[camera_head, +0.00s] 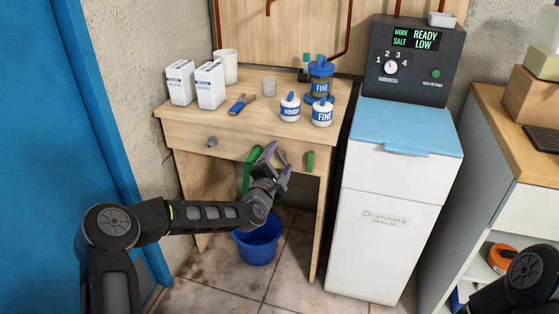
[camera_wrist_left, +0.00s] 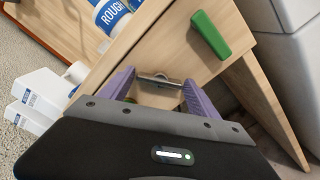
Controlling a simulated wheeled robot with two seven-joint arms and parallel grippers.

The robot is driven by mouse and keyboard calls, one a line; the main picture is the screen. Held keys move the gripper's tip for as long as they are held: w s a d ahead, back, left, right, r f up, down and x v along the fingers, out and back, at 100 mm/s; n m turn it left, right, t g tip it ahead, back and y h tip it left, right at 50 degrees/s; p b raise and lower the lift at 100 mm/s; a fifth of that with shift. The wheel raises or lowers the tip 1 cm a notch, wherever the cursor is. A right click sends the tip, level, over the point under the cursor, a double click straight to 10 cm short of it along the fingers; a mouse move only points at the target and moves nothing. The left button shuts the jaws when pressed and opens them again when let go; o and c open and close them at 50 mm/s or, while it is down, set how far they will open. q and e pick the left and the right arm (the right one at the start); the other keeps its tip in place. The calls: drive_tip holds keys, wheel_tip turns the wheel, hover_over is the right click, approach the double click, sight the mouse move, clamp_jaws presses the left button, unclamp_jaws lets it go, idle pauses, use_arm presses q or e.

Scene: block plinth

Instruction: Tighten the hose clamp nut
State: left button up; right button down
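I cannot pick out a hose clamp or its nut for certain in either view. My left gripper (camera_head: 278,160) is in front of the wooden table's drawer front, below the tabletop. In the left wrist view its two purple fingers (camera_wrist_left: 162,95) are apart. A small metal bar-shaped fitting (camera_wrist_left: 160,80) on the wooden front shows between them; I cannot tell whether they touch it. My right gripper is out of view.
A blue bucket (camera_head: 257,240) sits below. A white cabinet (camera_head: 382,235) stands right.

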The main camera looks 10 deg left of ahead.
use_arm(q)
drive_tip(key=c, duration=1)
drive_tip(key=shift+c, duration=0.2)
